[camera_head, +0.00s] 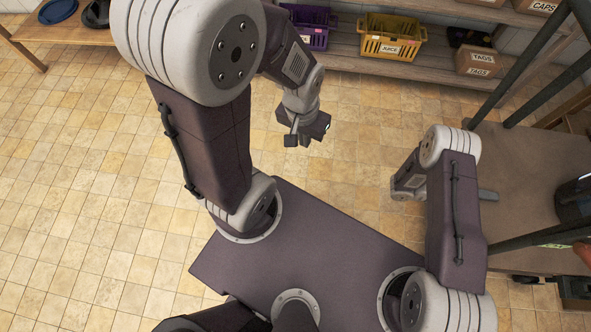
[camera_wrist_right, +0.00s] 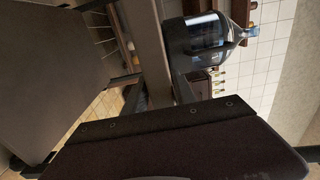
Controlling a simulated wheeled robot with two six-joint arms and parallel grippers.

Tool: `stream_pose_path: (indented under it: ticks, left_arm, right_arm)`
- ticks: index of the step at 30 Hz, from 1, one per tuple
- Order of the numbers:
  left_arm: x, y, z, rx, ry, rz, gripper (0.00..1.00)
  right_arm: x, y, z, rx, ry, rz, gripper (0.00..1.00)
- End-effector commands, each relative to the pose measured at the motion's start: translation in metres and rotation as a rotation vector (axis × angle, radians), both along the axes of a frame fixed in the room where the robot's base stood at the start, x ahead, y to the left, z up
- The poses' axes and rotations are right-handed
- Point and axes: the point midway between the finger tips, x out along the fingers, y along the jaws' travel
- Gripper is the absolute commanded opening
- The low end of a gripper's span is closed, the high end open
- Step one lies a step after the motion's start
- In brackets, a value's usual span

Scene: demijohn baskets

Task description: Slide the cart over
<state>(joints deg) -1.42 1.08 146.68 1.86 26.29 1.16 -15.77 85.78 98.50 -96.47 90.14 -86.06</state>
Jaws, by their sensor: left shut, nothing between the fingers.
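The cart (camera_head: 525,165) stands at the right in the head view, with a flat grey-brown deck and dark slanting posts. A dark glass demijohn (camera_head: 574,200) is on it, cut off by the picture's edge. The right wrist view shows a broad dark panel, a post and a demijohn (camera_wrist_right: 207,45) close by. My right arm bends beside the cart's near left side; its fingers are hidden, so contact with the cart is unclear. The dark housing of my right gripper fills the bottom of the wrist view. My left gripper (camera_head: 300,141) is shut and empty over the floor, well left of the cart.
A low shelf (camera_head: 345,52) along the back wall holds a yellow crate (camera_head: 391,38), a purple crate (camera_head: 312,38) and cardboard boxes (camera_head: 486,63). A wooden table (camera_head: 60,37) stands at the far left. The tiled floor (camera_head: 80,150) on the left is clear.

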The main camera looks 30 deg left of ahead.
Motion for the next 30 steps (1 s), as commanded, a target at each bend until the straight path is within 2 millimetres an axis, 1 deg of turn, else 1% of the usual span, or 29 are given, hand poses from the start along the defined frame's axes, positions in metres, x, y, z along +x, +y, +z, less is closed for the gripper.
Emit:
stream_pose_path:
  ticks: [1, 2, 17, 20, 30]
  left_arm:
    - [0.000, 0.000, 0.000, 0.000, 0.000, 0.000, 0.00]
    - [0.000, 0.000, 0.000, 0.000, 0.000, 0.000, 0.00]
    - [0.000, 0.000, 0.001, 0.000, 0.000, 0.000, 0.00]
    - [0.000, 0.000, 0.001, 0.000, 0.000, 0.000, 0.00]
    - [0.000, 0.000, 0.000, 0.000, 0.000, 0.000, 0.00]
  right_arm:
    - [0.000, 0.000, -0.001, 0.000, 0.001, -0.001, 0.48]
    - [0.000, 0.000, 0.000, -0.001, 0.000, 0.000, 0.55]
    - [0.002, 0.002, 0.003, -0.003, -0.007, 0.004, 0.55]
    - [-0.002, 0.015, 0.003, -0.003, -0.007, 0.009, 0.55]
    - [-0.026, 0.074, 0.002, -0.003, -0.009, 0.011, 0.55]
